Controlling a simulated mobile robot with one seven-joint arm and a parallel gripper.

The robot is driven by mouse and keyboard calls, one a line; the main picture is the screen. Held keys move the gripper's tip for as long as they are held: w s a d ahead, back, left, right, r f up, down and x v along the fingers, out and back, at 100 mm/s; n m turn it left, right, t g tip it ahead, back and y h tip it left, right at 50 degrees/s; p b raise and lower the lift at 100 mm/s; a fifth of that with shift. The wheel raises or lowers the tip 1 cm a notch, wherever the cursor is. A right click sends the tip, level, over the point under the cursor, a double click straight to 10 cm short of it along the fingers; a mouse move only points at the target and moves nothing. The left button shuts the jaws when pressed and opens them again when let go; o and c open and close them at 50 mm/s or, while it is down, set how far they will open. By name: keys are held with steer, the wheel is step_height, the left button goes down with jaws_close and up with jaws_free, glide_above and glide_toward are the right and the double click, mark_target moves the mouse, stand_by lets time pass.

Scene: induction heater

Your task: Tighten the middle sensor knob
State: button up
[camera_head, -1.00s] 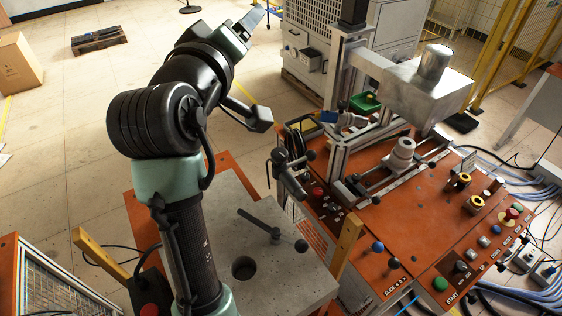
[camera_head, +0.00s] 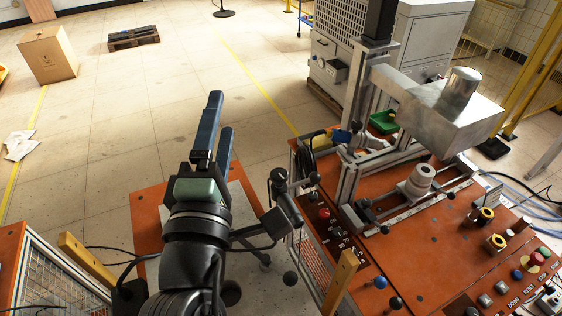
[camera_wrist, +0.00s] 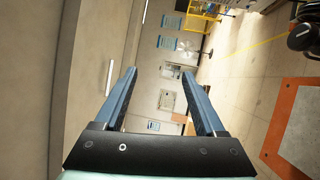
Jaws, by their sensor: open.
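The induction heater bench (camera_head: 425,255) has an orange top and stands at the right in the head view. Small black knobs show on it, one at the slide rail's left end (camera_head: 383,229) and one at its right end (camera_head: 450,195). I cannot tell which knob is the middle sensor knob. My gripper (camera_head: 221,112) is open and empty, with two blue fingers. It is in the air left of the bench, well apart from it, pointing toward the back of the room. The wrist view shows nothing between the fingers (camera_wrist: 159,72), only wall and floor far off.
A metal block with a cylinder (camera_head: 445,100) overhangs the bench. A white round part (camera_head: 420,181) sits on the rails. A red button (camera_head: 323,213) and a blue knob (camera_head: 380,282) are at the bench's left side. A cardboard box (camera_head: 47,55) and open floor lie behind.

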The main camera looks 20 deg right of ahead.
step_height(320, 180, down, 10)
steer(key=s+d+n+g+h, duration=0.2)
steer(key=s+n+g, duration=0.1)
steer(key=n, duration=0.4)
steer(key=n+p, duration=0.2)
steer(key=n, duration=0.6)
glide_toward(277, 181)
steer(key=shift+g, duration=0.3)
steer(key=p+x, duration=0.2)
steer(key=x, duration=0.9)
steer(key=shift+w+d+r+p, duration=0.15)
steer(key=shift+w+d+p, duration=0.05)
steer(key=shift+w+p, duration=0.1)
steer(key=shift+h, duration=0.3)
jaws_close()
